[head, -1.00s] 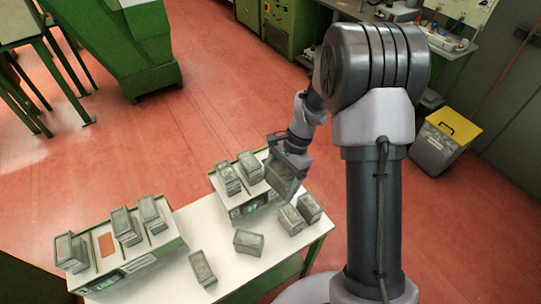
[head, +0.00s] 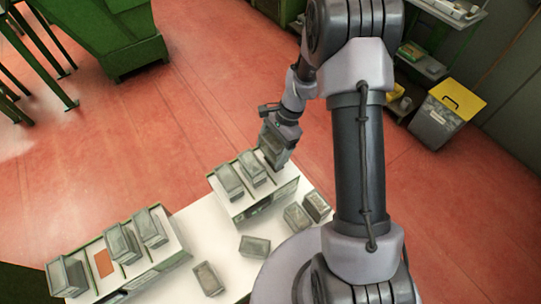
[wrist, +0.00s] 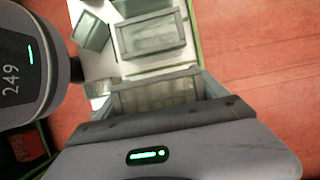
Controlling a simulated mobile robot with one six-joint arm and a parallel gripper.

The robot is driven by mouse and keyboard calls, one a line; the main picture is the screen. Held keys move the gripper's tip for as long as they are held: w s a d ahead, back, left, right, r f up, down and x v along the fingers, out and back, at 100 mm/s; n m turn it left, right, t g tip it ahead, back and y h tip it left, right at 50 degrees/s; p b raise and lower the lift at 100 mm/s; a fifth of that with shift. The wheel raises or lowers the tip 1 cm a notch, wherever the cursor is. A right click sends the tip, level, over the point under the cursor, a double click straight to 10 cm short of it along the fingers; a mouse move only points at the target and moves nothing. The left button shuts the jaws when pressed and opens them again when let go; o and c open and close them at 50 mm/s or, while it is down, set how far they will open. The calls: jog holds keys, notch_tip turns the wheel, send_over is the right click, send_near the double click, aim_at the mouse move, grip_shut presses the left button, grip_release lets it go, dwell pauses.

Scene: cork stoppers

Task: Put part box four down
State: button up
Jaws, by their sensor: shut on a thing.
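My gripper (head: 280,125) is shut on a grey, clear-walled part box (head: 272,148). The held box is at the right end of the right-hand rack (head: 262,205), beside two similar boxes (head: 252,168). I cannot tell whether it touches the rack. In the wrist view the held box (wrist: 155,98) shows just beyond my gripper's dark edge, with another grey box (wrist: 152,38) near it. The fingertips are hidden. No number is readable on the boxes.
A left-hand rack (head: 150,262) holds several grey boxes and has an orange patch (head: 103,263). Several loose boxes lie on the white table (head: 225,248). A yellow-lidded bin (head: 450,112) stands on the red floor at right.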

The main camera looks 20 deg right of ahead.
aim_at(271, 159)
notch_tip(271, 159, down, 4)
jog(key=shift+f+b, duration=0.2)
jog(key=shift+b, duration=0.1)
jog(key=shift+f, duration=0.25)
jog(key=o, duration=1.4)
jog(key=shift+r, duration=0.1)
jog(key=shift+c, duration=0.2)
jog(key=shift+r, duration=0.1)
